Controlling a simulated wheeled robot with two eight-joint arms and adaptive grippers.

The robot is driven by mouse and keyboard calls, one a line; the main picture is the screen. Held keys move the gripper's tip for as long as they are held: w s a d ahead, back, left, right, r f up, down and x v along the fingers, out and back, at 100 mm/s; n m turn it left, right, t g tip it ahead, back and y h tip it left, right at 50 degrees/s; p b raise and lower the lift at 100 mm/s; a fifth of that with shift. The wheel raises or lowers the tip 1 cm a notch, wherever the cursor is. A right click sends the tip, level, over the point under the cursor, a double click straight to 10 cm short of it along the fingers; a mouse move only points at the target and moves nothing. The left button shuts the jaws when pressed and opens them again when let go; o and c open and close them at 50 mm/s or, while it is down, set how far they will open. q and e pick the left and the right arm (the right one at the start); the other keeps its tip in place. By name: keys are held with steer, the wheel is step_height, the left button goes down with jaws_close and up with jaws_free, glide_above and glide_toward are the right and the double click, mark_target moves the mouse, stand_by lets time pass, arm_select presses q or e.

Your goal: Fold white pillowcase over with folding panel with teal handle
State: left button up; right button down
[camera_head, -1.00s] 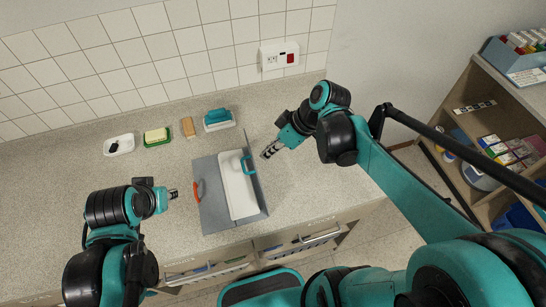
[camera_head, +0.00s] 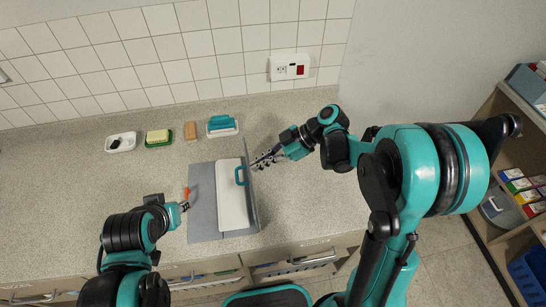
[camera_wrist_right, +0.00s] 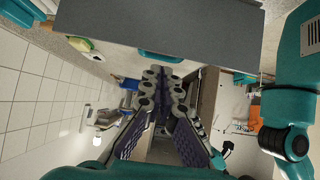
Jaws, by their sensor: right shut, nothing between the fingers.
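The folding board (camera_head: 203,215) lies on the counter, grey, with the white pillowcase (camera_head: 231,205) as a narrow strip on it. The teal handle (camera_head: 240,176) shows at the right side, over the pillowcase's edge. The right grey panel (camera_head: 251,190) appears as a thin strip, seemingly tilted up; a broad grey panel (camera_wrist_right: 160,28) fills the top of the wrist view. My right gripper (camera_head: 262,161) is shut and empty, just right of the panel; its fingers (camera_wrist_right: 163,85) also show in the wrist view. My left gripper (camera_head: 184,206) is beside the orange handle (camera_head: 187,192); its jaw state is unclear.
Along the back stand a white dish (camera_head: 121,142), a green dish with a yellow block (camera_head: 158,138), a tan block (camera_head: 191,131) and a teal-topped item (camera_head: 221,125). A wall socket (camera_head: 289,67) is behind. Counter right of the board is clear.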

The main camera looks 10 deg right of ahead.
mark_target(245, 184)
steer(key=shift+b+x, duration=0.45)
steer(key=shift+x, duration=2.2)
steer(key=shift+a+f+h+b, duration=0.2)
steer(key=shift+a+h, duration=0.1)
steer(key=shift+a, duration=0.6)
steer(key=shift+a+f+h+b, duration=0.1)
steer(key=shift+a+f+h, duration=0.15)
steer(key=shift+a, duration=0.7)
steer(key=shift+d, duration=0.1)
steer(key=shift+r, duration=0.15)
